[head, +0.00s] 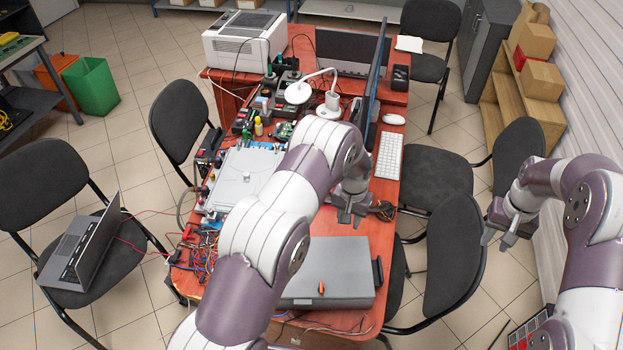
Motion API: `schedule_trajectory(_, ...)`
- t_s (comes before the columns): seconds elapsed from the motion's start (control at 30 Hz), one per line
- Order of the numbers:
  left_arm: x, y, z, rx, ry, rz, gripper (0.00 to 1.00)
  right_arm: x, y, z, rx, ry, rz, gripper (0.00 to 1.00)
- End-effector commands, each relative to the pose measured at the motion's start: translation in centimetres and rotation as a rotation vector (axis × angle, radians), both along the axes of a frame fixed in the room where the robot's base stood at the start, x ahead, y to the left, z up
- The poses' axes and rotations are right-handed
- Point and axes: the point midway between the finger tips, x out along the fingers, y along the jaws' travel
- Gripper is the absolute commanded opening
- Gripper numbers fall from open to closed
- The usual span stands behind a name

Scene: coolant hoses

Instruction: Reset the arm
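My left arm reaches up from the bottom middle across the red-brown table (345,255). Its gripper (350,215) points down above the table, between the grey case and the keyboard, and looks empty. The view is too small to tell whether its fingers are apart. My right arm comes in from the lower right. Its gripper (497,240) hangs over the floor right of the table, beside the chairs, with its fingers apart and nothing between them. No coolant hose can be made out for certain.
A grey case (335,268) lies on the near table. A white keyboard (389,156), monitor (374,80), lamp (299,92) and printer (244,42) stand farther back. Tangled wires (198,252) cover the left edge. Black chairs (455,255) flank the table. A laptop (82,250) sits on a left chair.

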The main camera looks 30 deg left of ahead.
Motion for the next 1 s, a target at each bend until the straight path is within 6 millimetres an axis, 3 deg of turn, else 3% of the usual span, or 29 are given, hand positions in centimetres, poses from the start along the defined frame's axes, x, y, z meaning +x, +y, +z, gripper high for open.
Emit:
schedule_trajectory(0.37,0.2,0.0,0.0,0.0,-0.01,-0.002,0.36,0.4,0.0,-0.1,0.001,-0.021,0.002,0.36)
schedule_trajectory(0.4,-0.9,0.0,-0.6,0.0,0.011,-0.004,0.36,0.0,0.0,-0.7,0.0,-0.019,0.003,0.36)
schedule_trajectory(0.47,-3.6,0.1,-1.1,0.001,0.058,-0.006,0.36,-2.1,-0.1,-1.9,0.0,0.007,0.006,0.36)
schedule_trajectory(0.53,-7.0,0.1,0.3,0.001,0.087,-0.01,0.36,-5.6,-0.3,-2.3,0.001,0.019,0.008,0.36)
schedule_trajectory(0.7,-17.1,0.3,6.5,-0.001,0.065,-0.019,0.36,-16.5,-1.0,-1.8,0.001,-0.009,0.007,0.36)
schedule_trajectory(0.8,-22.5,0.4,8.9,-0.002,0.016,-0.022,0.36,-22.1,-1.3,-1.6,0.003,-0.035,0.003,0.36)
schedule_trajectory(0.9,-25.2,0.4,10.3,-0.003,-0.042,-0.022,0.36,-25.1,-1.5,-1.3,0.004,-0.064,0.0,0.36)
schedule_trajectory(1.0,-24.8,0.4,11.4,-0.003,-0.108,-0.022,0.36,-25.1,-1.6,-0.6,0.005,-0.11,-0.002,0.36)
